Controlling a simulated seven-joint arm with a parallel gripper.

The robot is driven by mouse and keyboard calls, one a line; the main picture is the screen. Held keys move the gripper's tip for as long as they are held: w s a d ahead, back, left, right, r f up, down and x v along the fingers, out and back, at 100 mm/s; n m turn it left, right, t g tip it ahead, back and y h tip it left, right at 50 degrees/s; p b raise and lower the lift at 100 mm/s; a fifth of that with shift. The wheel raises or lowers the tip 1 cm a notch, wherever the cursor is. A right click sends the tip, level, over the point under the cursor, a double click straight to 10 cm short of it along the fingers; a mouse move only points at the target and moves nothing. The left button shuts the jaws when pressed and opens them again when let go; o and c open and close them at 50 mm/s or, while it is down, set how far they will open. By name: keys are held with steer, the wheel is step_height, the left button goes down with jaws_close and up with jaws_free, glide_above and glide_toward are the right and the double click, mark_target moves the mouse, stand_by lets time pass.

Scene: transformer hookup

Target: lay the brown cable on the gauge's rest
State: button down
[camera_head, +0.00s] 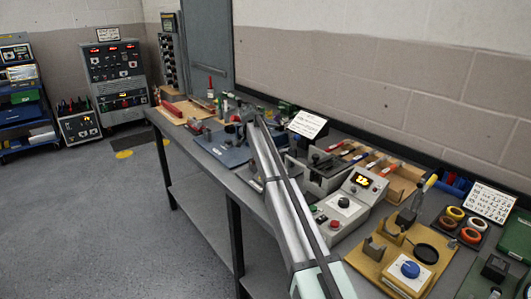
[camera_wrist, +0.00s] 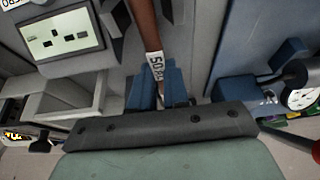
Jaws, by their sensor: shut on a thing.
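My gripper (camera_wrist: 160,82) is shut on the brown cable (camera_wrist: 148,28), which runs up the wrist view from between the two blue fingers. A white printed tag (camera_wrist: 156,67) is around the cable at the fingers. The gauge's round white dial (camera_wrist: 300,98) is to the right of the gripper, with blue blocks (camera_wrist: 235,89) beside it. I cannot tell which part is the rest. The held cable is apart from the dial. In the head view my arm reaches to the far part of the bench and hides the cable.
A blue-grey plate (camera_head: 220,153) lies on the bench (camera_head: 188,140) near the arm's end. A control box with a lit display (camera_head: 352,200) and a tan board with a blue knob (camera_head: 410,268) stand nearer. A grey open box (camera_wrist: 72,97) is left of the gripper.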

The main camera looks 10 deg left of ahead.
steer(key=c, duration=1)
jaws_free()
steer(key=shift+c, duration=0.2)
steer(key=shift+r, duration=3.45)
